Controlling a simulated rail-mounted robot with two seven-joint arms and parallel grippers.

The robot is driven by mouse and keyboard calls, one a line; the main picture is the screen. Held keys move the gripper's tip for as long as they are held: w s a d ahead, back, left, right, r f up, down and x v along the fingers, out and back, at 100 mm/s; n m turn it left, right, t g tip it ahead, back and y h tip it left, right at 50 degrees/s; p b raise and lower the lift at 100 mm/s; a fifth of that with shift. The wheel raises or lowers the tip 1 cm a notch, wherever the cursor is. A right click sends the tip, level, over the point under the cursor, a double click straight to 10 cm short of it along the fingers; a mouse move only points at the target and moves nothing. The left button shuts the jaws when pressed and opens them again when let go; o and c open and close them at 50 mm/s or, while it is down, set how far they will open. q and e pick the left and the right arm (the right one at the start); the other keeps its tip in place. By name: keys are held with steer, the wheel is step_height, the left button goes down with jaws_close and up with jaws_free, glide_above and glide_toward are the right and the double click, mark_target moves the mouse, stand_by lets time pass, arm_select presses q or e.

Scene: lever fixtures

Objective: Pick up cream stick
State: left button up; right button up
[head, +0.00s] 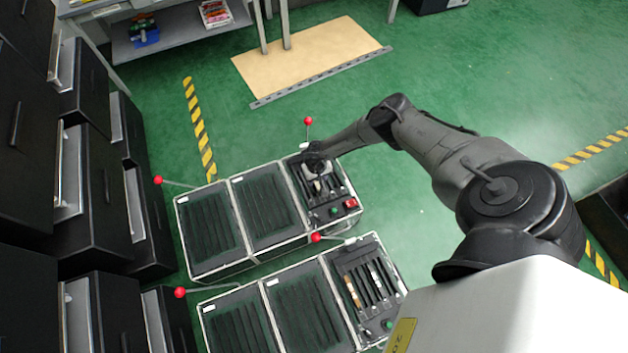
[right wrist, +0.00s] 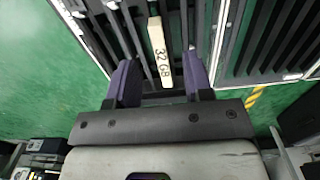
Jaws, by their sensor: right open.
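The cream stick (right wrist: 160,48), marked "32 GB", stands out from a dark slotted rack in the right wrist view. My right gripper (right wrist: 162,70) is open, with its two purple-grey fingers on either side of the stick and visible gaps between. In the head view my right gripper (head: 318,168) is over the right section of the far fixture (head: 265,207), where it partly hides the slots. My left gripper is not in view.
A near fixture (head: 305,310) holds a tan stick (head: 353,291) and a pale stick (head: 377,273) in its slots. Red-knobbed levers (head: 308,121) stick out from the fixtures. Black drawers (head: 95,180) stand at the left.

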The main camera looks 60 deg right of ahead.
mark_target(317, 184)
steer(key=shift+w+d+f, duration=0.15)
steer(key=shift+f, duration=0.35)
step_height(317, 184, down, 5)
steer(key=b, duration=0.4)
steer(key=shift+f+b, duration=0.1)
steer(key=shift+b, duration=0.25)
jaws_close()
